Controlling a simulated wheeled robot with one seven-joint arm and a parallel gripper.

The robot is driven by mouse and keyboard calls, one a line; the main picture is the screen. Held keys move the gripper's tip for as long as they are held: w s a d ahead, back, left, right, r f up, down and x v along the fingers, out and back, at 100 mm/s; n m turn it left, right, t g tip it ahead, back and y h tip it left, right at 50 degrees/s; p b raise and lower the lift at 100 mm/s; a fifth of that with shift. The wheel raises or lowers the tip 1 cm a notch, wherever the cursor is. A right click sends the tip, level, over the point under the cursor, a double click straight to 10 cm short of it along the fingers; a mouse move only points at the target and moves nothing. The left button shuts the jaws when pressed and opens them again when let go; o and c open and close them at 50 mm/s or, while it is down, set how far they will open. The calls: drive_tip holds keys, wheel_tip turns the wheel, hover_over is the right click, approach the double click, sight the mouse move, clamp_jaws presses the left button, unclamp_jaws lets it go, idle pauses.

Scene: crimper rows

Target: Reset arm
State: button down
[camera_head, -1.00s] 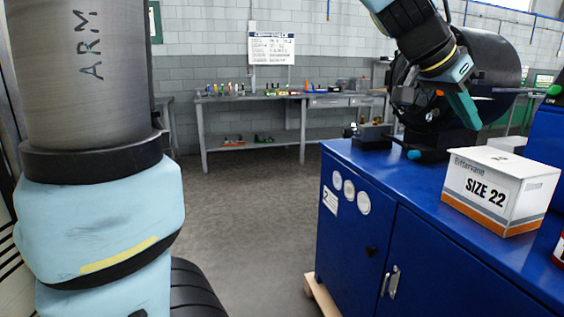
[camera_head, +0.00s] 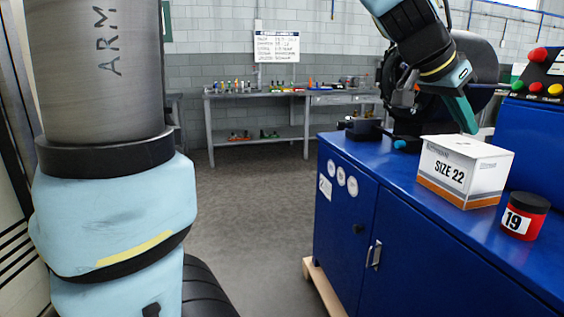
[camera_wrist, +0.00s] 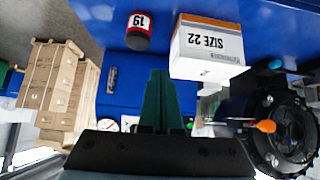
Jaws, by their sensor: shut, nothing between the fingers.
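My gripper (camera_head: 468,122) is at the upper right of the head view, above the blue cabinet top and just behind the white box. Its green fingers point down and show closed together in the wrist view (camera_wrist: 159,78). Nothing is held between them. My arm's large light-blue and grey links fill the left of the head view.
A white SIZE 22 box (camera_head: 462,175) and a red jar marked 19 (camera_head: 522,217) stand on the blue cabinet (camera_head: 415,225). A black round machine (camera_head: 480,65) is behind. A workbench (camera_head: 225,96) stands at the back wall. Brown cartons (camera_wrist: 50,85) show in the wrist view. The floor between is clear.

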drive_tip(key=w+a+f+n+t+y+p, duration=0.1)
drive_tip(key=w+a+f+n+y+p, duration=0.25)
drive_tip(key=a, duration=0.55)
drive_tip(key=w+a+f+n+y, duration=0.1)
drive_tip(key=w+a+f+n, duration=0.25)
drive_tip(key=a+f, duration=0.4)
drive_tip(key=s+a+f+n+y+p, duration=0.1)
drive_tip(key=s+a+f+n+y, duration=0.1)
drive_tip(key=a, duration=0.9)
drive_tip(key=s+a+f+n+g+y+p, duration=0.1)
drive_tip(key=a+f+n, duration=0.3)
drive_tip(key=a, duration=0.7)
drive_tip(key=shift+s+n+g+y+p, duration=0.3)
drive_tip(key=shift+s+y+p, duration=0.15)
drive_tip(key=shift+s+p, duration=0.35)
